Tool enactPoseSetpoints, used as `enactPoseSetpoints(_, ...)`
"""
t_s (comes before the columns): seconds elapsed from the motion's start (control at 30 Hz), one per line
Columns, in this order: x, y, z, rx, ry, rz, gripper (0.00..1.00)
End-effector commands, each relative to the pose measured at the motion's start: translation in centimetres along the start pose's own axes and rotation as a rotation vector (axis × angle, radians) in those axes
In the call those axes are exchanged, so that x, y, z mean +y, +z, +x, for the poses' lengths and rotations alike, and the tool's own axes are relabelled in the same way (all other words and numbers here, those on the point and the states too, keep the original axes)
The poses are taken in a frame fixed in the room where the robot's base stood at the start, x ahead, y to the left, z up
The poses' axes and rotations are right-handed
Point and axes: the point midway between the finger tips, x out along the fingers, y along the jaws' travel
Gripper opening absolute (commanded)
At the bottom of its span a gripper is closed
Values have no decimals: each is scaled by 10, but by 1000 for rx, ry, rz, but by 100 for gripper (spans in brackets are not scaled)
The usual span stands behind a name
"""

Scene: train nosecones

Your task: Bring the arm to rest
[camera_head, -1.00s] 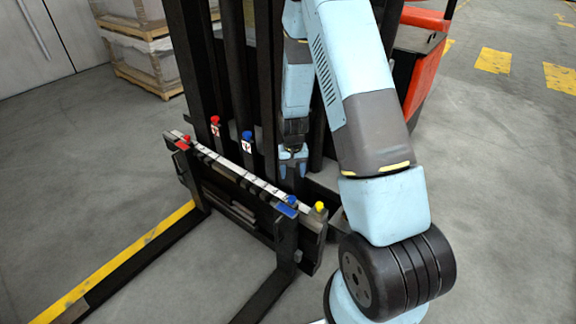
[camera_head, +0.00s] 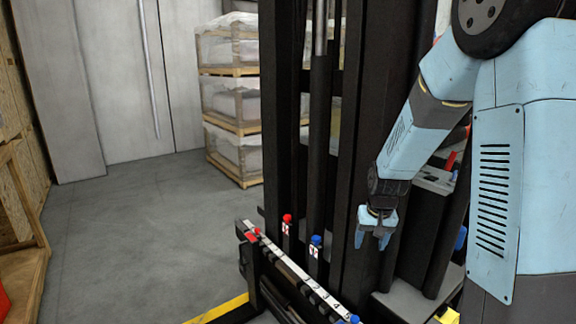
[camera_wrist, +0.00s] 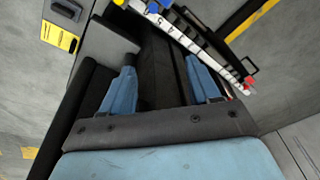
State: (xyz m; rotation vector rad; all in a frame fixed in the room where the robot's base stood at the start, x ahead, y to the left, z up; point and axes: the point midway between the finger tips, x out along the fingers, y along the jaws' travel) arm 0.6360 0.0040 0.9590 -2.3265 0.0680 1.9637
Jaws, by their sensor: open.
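My gripper (camera_head: 374,238) hangs from my light-blue arm in the head view, fingers pointing down, in front of the black mast of a forklift. Its two blue fingers stand apart with nothing between them. In the wrist view my gripper (camera_wrist: 160,90) also shows open, with dark mast parts beyond the fingers. My arm is bent, with its upper links at the right edge of the head view.
The forklift mast (camera_head: 283,110) stands close beside my gripper. Below is a carriage bar with a white numbered strip (camera_head: 300,275) and red and blue knobs. Wrapped pallets (camera_head: 232,95) stand behind. Open floor (camera_head: 150,220) lies left.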

Motion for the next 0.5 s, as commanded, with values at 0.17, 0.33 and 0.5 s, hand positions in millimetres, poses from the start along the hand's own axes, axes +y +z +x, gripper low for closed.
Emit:
enactPoseSetpoints(0.17,0,15,-52,49,-7,-17,61)
enactPoseSetpoints(0.33,2,35,-96,90,-11,-32,61)
enactPoseSetpoints(0.5,3,58,-135,132,-13,-46,61)
